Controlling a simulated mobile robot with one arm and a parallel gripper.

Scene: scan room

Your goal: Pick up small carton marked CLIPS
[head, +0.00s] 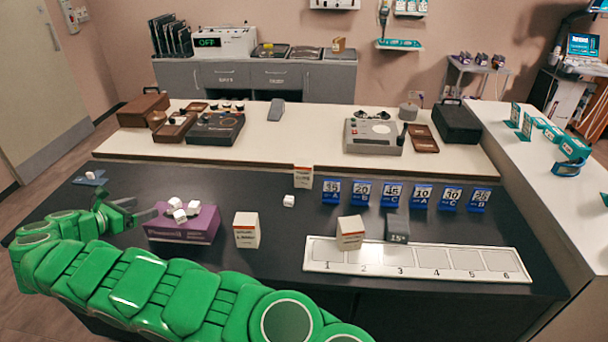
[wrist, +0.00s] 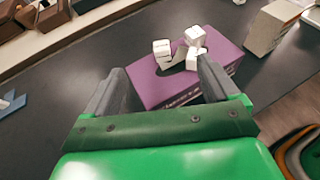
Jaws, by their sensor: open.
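Several small white and orange-topped cartons stand on the dark counter; their print is too small to read, so I cannot tell which is marked CLIPS. One carton (head: 303,177) is at the back middle, one (head: 246,230) stands right of the purple box, and one (head: 350,232) is at the number strip. The purple box (head: 183,226) bears several small white cubes (head: 178,209); they also show in the wrist view (wrist: 194,37). My gripper (head: 143,208) is open and empty at the purple box's left. In the wrist view its fingers (wrist: 162,70) straddle part of the box.
A white strip numbered 1 to 6 (head: 415,273) lies at the front right, with a grey block (head: 397,228) at its back edge. Blue number cards (head: 390,194) stand in a row behind. A loose white cube (head: 289,201) lies mid-counter. A raised pale shelf (head: 290,140) runs behind.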

